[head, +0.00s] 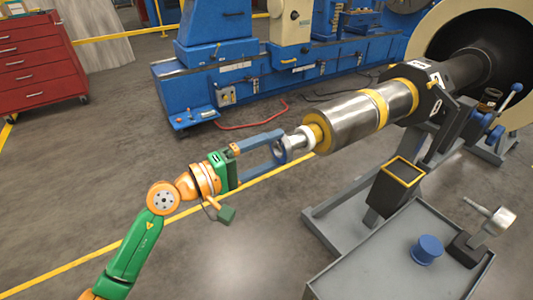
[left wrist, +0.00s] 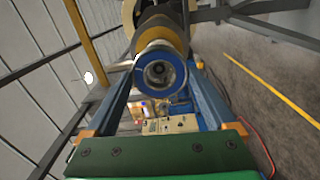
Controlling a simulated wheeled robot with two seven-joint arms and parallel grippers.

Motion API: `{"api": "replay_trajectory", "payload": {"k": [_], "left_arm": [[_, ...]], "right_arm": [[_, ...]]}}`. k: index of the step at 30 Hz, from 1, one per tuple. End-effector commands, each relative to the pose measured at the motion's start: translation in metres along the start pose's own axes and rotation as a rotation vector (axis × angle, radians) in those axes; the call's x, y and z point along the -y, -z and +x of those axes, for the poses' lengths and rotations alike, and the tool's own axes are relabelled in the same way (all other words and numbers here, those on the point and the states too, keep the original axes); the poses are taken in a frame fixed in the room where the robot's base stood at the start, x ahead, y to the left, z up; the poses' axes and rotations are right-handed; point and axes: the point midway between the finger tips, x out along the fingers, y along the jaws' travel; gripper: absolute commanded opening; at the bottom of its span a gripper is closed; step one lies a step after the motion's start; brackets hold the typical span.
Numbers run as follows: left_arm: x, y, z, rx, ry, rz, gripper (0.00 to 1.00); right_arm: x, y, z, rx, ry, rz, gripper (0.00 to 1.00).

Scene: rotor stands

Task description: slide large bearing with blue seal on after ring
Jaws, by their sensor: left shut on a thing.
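My left gripper (head: 281,147) is shut on the large bearing with the blue seal (head: 279,153), at the free end of the rotor shaft. The left wrist view shows the bearing as a round ring (left wrist: 160,53) between the two blue fingers, roughly in line with the shaft. The shaft's stepped end (head: 299,140) is pale metal and lies just beyond the bearing. A pale collar there may be the ring, but I cannot tell. How far the bearing is around the shaft is hidden by the fingers. My right gripper is not in view.
The steel rotor (head: 349,121) with yellow bands is held by a dark clamp on a grey stand (head: 338,214). A grey tray table (head: 386,258) carries a blue cylinder (head: 427,249) and a dark-based tool. A blue lathe (head: 270,80) stands behind. Floor left of the shaft is clear.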

Motion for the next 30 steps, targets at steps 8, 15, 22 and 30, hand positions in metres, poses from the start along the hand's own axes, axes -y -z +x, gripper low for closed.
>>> {"api": "replay_trajectory", "payload": {"k": [8, 15, 22, 30], "left_arm": [[-0.001, 0.000, 0.000, 0.000, -0.002, 0.000, 0.40], [-0.001, 0.000, 0.004, 0.000, -0.003, 0.000, 0.40], [-0.001, 0.000, 0.010, 0.000, -0.003, 0.001, 0.40], [-0.001, 0.000, 0.012, 0.000, -0.002, 0.000, 0.40]], "right_arm": [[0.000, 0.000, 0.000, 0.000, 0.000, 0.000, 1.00], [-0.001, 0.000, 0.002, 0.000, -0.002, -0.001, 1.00], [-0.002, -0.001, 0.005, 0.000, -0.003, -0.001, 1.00], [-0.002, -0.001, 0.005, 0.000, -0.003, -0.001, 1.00]]}}
